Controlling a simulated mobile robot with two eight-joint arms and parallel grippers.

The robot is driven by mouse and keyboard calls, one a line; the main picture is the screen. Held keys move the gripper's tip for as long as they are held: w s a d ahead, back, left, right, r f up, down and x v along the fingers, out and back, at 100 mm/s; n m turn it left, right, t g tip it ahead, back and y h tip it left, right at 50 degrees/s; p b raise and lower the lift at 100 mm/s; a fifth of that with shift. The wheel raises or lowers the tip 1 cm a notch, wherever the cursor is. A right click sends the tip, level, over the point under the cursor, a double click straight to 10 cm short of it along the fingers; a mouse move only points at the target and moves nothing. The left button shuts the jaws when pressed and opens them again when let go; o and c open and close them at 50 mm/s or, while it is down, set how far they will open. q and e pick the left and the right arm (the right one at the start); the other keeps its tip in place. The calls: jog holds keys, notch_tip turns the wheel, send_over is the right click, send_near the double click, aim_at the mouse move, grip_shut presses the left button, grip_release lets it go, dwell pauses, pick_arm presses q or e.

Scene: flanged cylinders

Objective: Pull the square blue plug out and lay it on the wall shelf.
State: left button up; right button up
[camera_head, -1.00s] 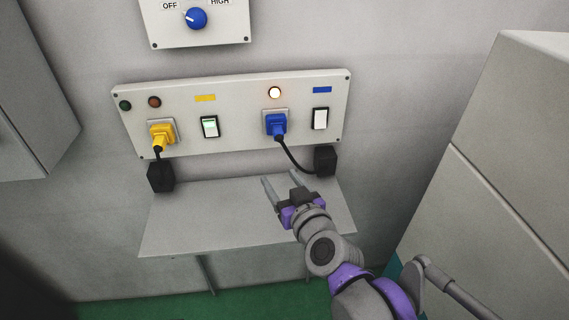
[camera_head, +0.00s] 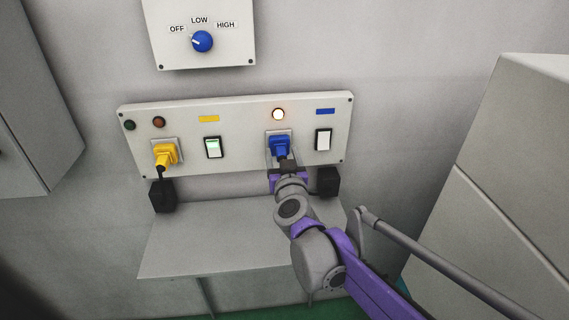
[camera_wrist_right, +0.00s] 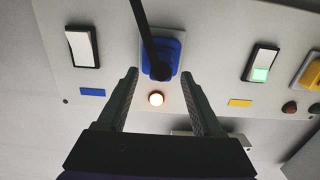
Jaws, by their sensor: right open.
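The square blue plug (camera_head: 279,145) sits in its socket on the wall panel, right of centre, with a lit lamp above it. In the right wrist view the blue plug (camera_wrist_right: 160,58) is upside down, its dark cord running up across the picture. My right gripper (camera_head: 280,158) is open at the plug, one finger on each side. In the right wrist view the fingertips of my right gripper (camera_wrist_right: 160,72) flank the plug's lower part with gaps. The wall shelf (camera_head: 215,240) is below the panel, its top bare. My left gripper is out of view.
A yellow plug (camera_head: 165,155) sits in the left socket. Rocker switches (camera_head: 213,147) (camera_head: 323,139) are beside the plugs. Black cord boxes (camera_head: 163,196) (camera_head: 328,182) hang below the panel. A dial panel (camera_head: 203,35) is above. A grey cabinet (camera_head: 500,160) stands at right.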

jog(key=shift+w, duration=0.55)
grip_shut()
